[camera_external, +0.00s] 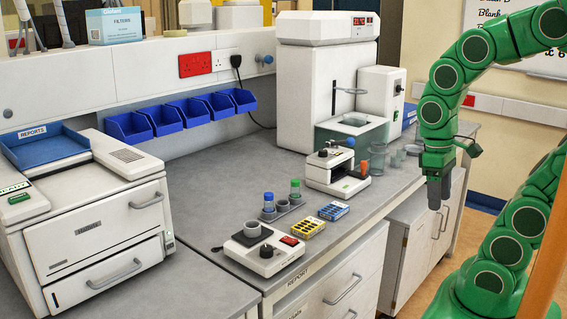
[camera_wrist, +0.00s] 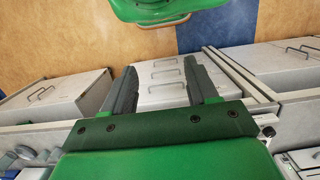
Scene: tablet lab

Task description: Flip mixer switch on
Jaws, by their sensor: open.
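A low white box that looks like the mixer (camera_external: 262,262) stands at the front edge of the grey bench. Whether the switch is on or off is too small to tell. My gripper (camera_external: 434,196) hangs pointing down at the right, in front of the bench and well apart from the mixer. In the wrist view my gripper (camera_wrist: 160,68) has its fingers spread, with nothing between them.
Yellow-and-blue boxes (camera_external: 308,228) and a tray with capped vials (camera_external: 282,210) stand beside the mixer. Behind them is a white device with a blue knob (camera_external: 337,170). Glass beakers (camera_external: 377,158) stand near my gripper. A large printer-like machine (camera_external: 100,235) fills the left.

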